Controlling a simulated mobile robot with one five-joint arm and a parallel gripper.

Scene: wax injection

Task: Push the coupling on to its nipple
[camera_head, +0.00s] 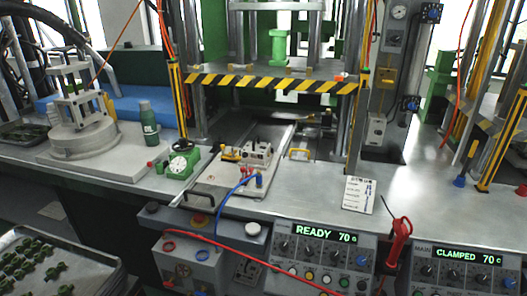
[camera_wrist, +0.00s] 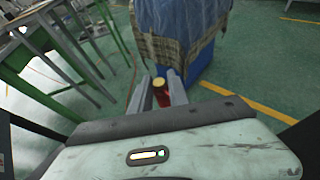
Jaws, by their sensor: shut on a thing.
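In the wrist view my gripper (camera_wrist: 161,88) is shut on a small red piece with a yellow-gold end (camera_wrist: 160,82), likely the coupling. The piece sits between the two grey fingers, and much of it is hidden. My gripper does not show in the head view. There, a mold block (camera_head: 256,152) lies on a plate on the press bench. Small red fittings (camera_head: 246,171) show at its front, and a blue fitting (camera_head: 259,181) with a blue hose (camera_head: 232,187) is beside them. I cannot tell which one is the nipple.
The READY panel (camera_head: 326,252) is at front. A red-handled tool (camera_head: 399,240) hangs at right. The wrist view shows floor and a covered blue bin (camera_wrist: 193,61).

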